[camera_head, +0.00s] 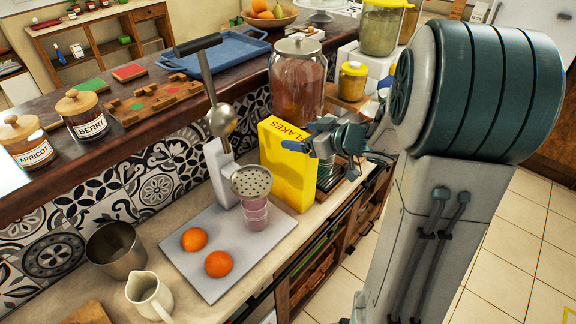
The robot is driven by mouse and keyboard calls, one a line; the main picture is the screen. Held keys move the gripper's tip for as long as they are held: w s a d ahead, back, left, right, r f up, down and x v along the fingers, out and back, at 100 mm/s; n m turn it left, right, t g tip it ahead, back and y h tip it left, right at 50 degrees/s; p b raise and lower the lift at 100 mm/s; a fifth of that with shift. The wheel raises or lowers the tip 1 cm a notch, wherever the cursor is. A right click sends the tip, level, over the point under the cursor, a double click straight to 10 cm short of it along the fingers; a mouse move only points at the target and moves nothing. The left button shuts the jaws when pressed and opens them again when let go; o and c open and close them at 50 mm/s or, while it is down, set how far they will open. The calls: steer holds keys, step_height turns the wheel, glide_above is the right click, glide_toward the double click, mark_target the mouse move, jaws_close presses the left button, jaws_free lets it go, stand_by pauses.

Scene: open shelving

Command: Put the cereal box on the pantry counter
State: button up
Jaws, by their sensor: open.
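The cereal box (283,178) is yellow with "FLAKES" on its top. It stands upright on the pale lower counter (262,254), right of the citrus press and close to the front edge. My gripper (306,136) is open at the upper right part of the box, with blue fingertips. One fingertip overlaps the box's upper edge in the picture. I cannot tell whether it touches the box. Part of the box's right side is hidden by my gripper.
A citrus press (222,150) stands beside the box, on a grey board (207,281) with two oranges (218,263). A large glass jar (297,80) is behind the box. A metal cup (117,251) and white jug (149,295) stand left. A dark wooden ledge (50,112) runs behind.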

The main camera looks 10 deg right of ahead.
mark_target(292, 133)
steer(key=x, duration=0.3)
steer(key=shift+w+a, duration=0.2)
steer(key=c, duration=1.6)
steer(key=shift+r, duration=0.1)
jaws_close()
steer(key=shift+r, duration=0.1)
